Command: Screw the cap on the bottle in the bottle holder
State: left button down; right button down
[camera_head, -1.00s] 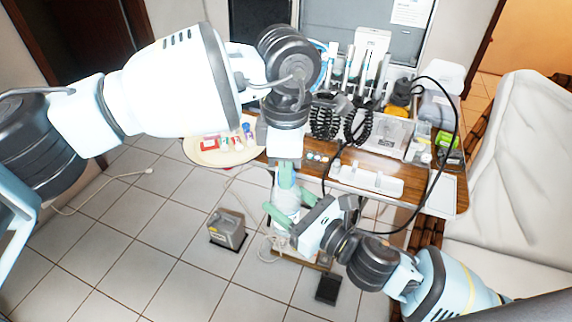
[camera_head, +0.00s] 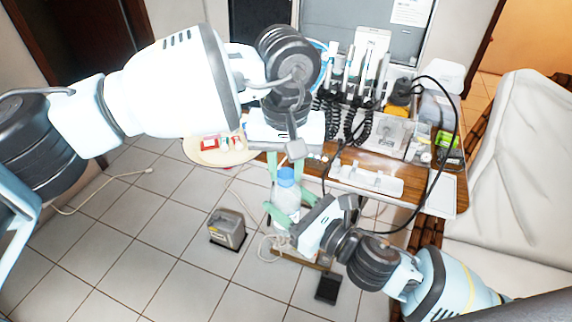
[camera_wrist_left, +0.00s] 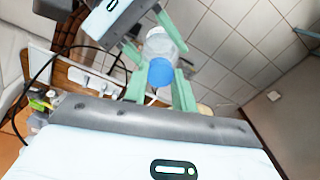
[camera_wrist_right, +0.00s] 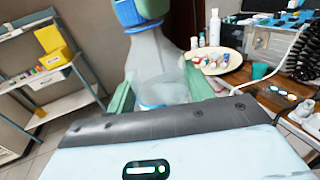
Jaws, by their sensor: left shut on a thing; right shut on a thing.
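The clear bottle (camera_head: 286,200) is upright, between the green fingers of my right gripper (camera_head: 290,211), which is shut on it. It also shows in the right wrist view (camera_wrist_right: 160,68) and left wrist view (camera_wrist_left: 160,44). The blue cap (camera_head: 286,174) is at the top of the bottle neck, and it shows in the right wrist view (camera_wrist_right: 133,12). My left gripper (camera_head: 285,170) is above the bottle, shut on the cap, its green fingers on either side of it (camera_wrist_left: 160,72). How tightly the cap sits on the neck cannot be told. I cannot make out a bottle holder.
A wooden table with a white tray (camera_head: 366,181) and dental handpieces with coiled cords stands behind the bottle. A round cream tray (camera_head: 205,157) with small items is to the left. A grey box (camera_head: 227,229) and a black pedal (camera_head: 327,289) are on the floor.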

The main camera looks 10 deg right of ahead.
pick_arm(q)
jog(key=shift+m, duration=0.4)
jog(key=c, duration=1.1)
grip_release()
jog(key=shift+c, duration=0.2)
jog(key=shift+r, duration=2.3)
jog(key=shift+c, duration=0.3)
